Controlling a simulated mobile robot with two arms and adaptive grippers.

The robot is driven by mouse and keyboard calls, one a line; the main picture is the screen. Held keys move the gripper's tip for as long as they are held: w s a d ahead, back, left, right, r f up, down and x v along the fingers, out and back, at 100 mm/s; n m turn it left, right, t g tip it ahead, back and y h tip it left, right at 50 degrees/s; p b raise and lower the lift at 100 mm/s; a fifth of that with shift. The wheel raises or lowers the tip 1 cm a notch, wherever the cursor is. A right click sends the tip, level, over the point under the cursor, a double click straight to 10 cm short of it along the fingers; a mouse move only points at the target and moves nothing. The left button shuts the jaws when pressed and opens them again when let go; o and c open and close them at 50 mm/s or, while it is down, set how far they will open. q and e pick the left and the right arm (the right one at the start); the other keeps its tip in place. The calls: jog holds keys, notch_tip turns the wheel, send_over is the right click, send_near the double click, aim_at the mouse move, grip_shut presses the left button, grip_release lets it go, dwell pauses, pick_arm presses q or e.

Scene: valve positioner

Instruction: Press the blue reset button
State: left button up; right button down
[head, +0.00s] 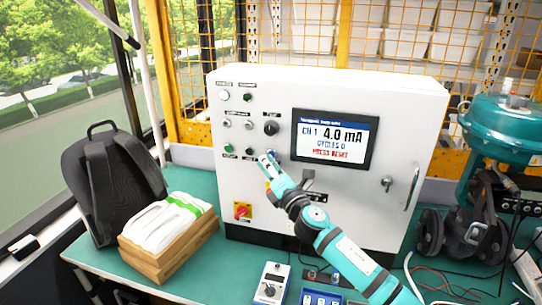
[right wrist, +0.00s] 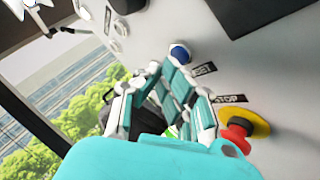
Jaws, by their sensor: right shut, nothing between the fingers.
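The blue reset button (right wrist: 180,53) is on the front of the white control cabinet (head: 400,115), with a small label beside it in the right wrist view. In the head view it shows as a small blue spot (head: 272,153) at my fingertips. My right gripper (head: 266,159) is shut and empty, its tips at the panel beside the button. In the right wrist view the fingers (right wrist: 163,66) end just short of the button in the picture; I cannot tell whether they touch it. My left gripper is not in view.
A red stop button on a yellow base (right wrist: 240,130) sits close below the fingers. A red-yellow switch (head: 242,210), black knob (head: 271,128) and display (head: 333,138) share the panel. A wooden tray (head: 170,252), backpack (head: 110,180) and teal valve actuator (head: 505,135) flank the cabinet.

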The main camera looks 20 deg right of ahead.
jog(key=shift+w+d, duration=0.2)
jog(key=shift+w, duration=0.1)
dwell(0.4)
jog(key=shift+s+a, duration=0.4)
jog(key=shift+s, duration=0.3)
jog(key=shift+a, duration=0.1)
jog(key=s+a, duration=0.1)
jog(key=s+p, duration=0.1)
jog(key=s+a, duration=0.1)
jog(key=s, duration=0.1)
jog(key=shift+a+p, duration=0.35)
jog(key=shift+p, duration=0.05)
dwell(0.6)
